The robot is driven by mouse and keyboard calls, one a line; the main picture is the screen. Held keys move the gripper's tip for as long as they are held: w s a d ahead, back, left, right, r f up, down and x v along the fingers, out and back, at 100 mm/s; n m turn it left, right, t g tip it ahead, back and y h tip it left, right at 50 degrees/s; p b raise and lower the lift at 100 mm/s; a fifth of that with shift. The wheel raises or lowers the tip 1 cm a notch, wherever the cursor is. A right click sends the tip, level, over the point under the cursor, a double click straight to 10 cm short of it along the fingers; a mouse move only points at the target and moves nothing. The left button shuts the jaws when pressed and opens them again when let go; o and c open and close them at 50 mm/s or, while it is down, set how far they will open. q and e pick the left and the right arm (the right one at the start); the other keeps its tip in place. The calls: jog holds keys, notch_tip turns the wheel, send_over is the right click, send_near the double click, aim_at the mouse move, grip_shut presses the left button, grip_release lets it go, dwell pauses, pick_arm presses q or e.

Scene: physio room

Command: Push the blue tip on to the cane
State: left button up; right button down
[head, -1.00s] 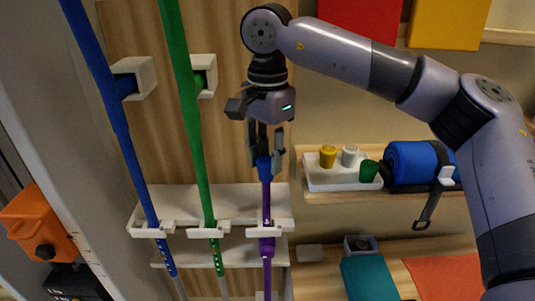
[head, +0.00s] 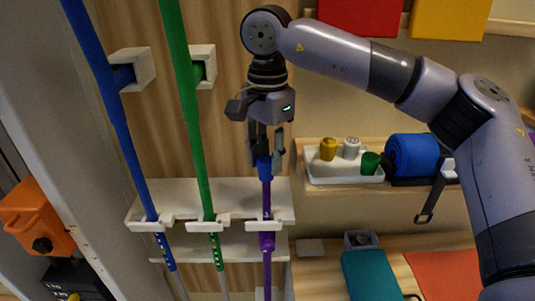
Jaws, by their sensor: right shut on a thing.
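My right gripper (head: 266,160) points down and is shut on the blue tip (head: 264,170). The tip is at the top end of the purple cane (head: 267,243), in line with it. The tip's lower edge meets the top of the cane; I cannot tell how far the tip is over it. The cane stands upright in a slot of the white rack (head: 172,199). My left gripper is not in view.
A blue cane (head: 124,133) and a green cane (head: 193,130) stand in the rack to the left. A white tray (head: 318,178) with yellow, white and green tips sits on the shelf at right, beside a blue roll (head: 411,155). An orange device (head: 38,217) is at far left.

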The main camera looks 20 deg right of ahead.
jog(key=c, duration=1.2)
grip_release()
jog(key=shift+r, duration=0.1)
jog(key=shift+o, duration=0.6)
jog(key=o, duration=0.4)
jog(key=shift+r+p, duration=3.15)
jog(key=shift+r, duration=0.9)
